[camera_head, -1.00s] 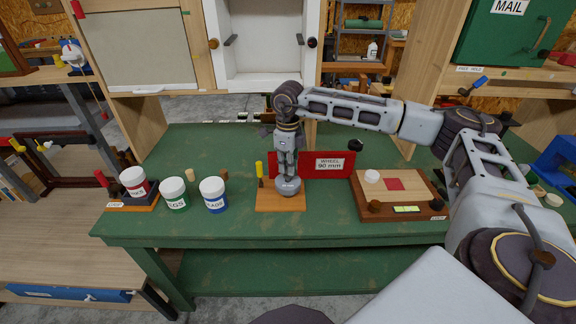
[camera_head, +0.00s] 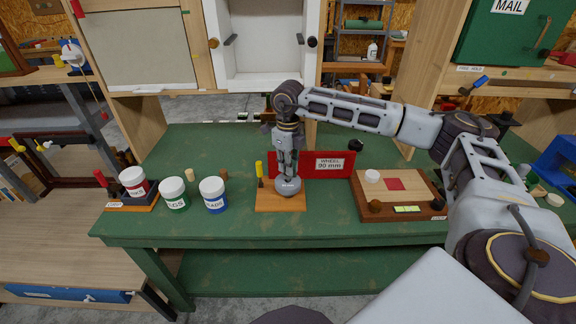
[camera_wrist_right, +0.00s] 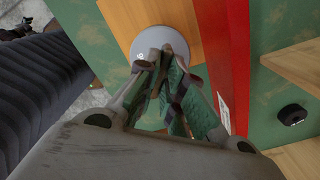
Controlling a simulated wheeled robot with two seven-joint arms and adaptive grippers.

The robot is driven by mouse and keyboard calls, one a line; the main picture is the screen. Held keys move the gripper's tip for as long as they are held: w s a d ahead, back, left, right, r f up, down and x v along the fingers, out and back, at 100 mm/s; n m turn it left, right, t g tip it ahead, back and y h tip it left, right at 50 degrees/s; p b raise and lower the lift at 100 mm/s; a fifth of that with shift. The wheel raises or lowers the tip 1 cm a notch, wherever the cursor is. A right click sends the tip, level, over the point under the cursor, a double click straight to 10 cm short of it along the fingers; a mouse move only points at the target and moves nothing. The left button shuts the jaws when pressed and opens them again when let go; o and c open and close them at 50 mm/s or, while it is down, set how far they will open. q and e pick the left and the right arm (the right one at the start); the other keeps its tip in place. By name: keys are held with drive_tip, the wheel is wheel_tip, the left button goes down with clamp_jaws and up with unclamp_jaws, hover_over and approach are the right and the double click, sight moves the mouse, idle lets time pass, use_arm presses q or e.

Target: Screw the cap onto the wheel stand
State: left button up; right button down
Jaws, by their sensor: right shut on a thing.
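The wheel stand's wooden base (camera_head: 268,208) lies on the green bench, left of the centre of the head view. A grey round cap (camera_head: 289,188) sits low over this base; the right wrist view shows it as a pale disc (camera_wrist_right: 157,38). My right gripper (camera_head: 288,177) points straight down and is shut on the cap. In the right wrist view its fingertips (camera_wrist_right: 163,60) meet at the disc. The part under the cap is hidden, so I cannot tell how far the cap is seated. My left gripper is not in view.
A red board (camera_head: 313,170) marked "WHEEL 90 mm" stands close behind the base. Several labelled jars (camera_head: 213,194) stand further left. A wooden tray (camera_head: 400,212) lies to the right. The bench front is clear.

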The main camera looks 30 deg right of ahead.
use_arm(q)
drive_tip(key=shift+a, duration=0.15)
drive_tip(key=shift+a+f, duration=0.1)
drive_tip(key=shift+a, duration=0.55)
use_arm(e)
drive_tip(key=shift+m, duration=1)
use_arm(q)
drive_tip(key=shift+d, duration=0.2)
use_arm(e)
drive_tip(key=c, duration=1.5)
unclamp_jaws()
drive_tip(key=shift+c, duration=0.2)
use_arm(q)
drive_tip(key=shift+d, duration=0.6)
use_arm(e)
drive_tip(key=shift+o, duration=0.4)
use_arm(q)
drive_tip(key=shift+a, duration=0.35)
use_arm(e)
wheel_tip(320, 180, up, 12)
